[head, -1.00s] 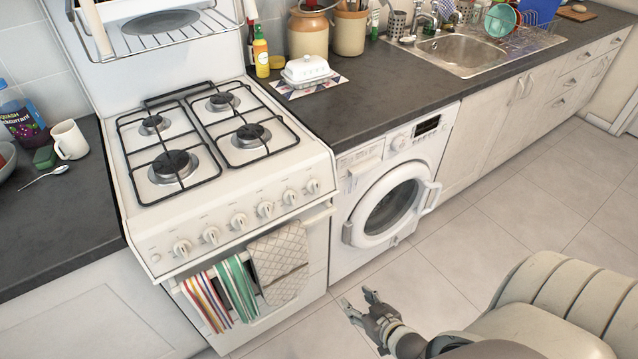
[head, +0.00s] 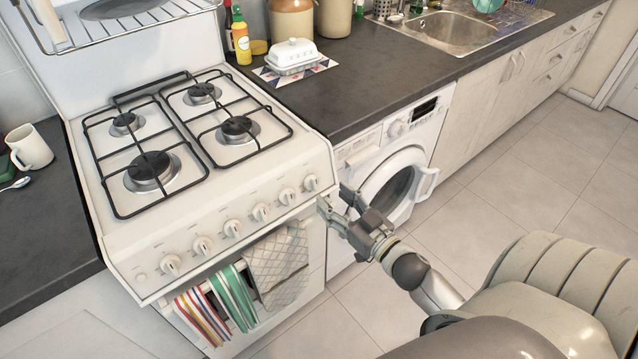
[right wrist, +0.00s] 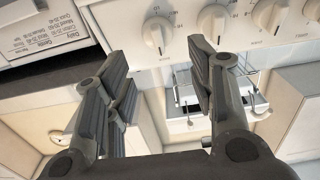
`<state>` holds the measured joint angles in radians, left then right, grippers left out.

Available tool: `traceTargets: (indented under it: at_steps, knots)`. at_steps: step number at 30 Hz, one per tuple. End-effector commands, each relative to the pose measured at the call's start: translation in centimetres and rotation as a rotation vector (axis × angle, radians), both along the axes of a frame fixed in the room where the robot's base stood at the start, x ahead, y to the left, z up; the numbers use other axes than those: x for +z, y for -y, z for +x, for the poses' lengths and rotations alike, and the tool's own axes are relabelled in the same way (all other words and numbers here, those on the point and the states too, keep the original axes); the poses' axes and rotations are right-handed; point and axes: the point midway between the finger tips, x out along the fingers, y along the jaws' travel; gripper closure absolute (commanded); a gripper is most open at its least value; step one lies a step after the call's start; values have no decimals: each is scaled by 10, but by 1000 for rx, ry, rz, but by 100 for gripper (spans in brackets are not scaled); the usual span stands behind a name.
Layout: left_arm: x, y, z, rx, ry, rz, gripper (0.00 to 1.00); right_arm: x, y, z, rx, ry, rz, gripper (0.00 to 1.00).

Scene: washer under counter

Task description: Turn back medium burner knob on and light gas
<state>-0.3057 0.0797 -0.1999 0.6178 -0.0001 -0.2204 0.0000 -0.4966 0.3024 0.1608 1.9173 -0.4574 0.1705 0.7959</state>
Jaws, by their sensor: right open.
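A white gas stove (head: 215,222) stands at left with burners under black grates. The back right burner (head: 202,93) looks a little larger than the back left burner (head: 126,122); neither shows a flame. Several white knobs line the front panel. My right gripper (head: 335,198) is open and empty, just in front of and below the panel's right end, near the rightmost knob (head: 311,183). In the right wrist view, a knob (right wrist: 158,35) shows in the gap between the open fingers (right wrist: 160,62), beyond the tips with no visible contact. My left gripper is not in view.
The washing machine (head: 425,127) stands right of the stove, close behind my right gripper. Towels (head: 278,267) hang on the oven front below the knobs. A butter dish (head: 293,54) sits on the counter. The floor (head: 520,190) at right is clear.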

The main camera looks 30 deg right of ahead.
Motion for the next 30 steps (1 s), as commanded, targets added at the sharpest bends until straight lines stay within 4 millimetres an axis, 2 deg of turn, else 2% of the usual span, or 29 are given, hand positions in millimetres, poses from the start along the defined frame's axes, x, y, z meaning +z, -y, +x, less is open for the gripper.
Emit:
traceTargets:
  at_steps: [6,12,18,26,30]
  knots:
    - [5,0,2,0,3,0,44,2,-2,35,0,2,-2,50]
    - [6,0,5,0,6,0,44,0,-4,55,-1,-1,-1,50]
    - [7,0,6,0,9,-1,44,0,-5,63,-1,-1,-1,50]
    - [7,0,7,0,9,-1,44,0,-5,63,-1,-2,-2,50]
    - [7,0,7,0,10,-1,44,0,-5,63,-1,-1,-2,68]
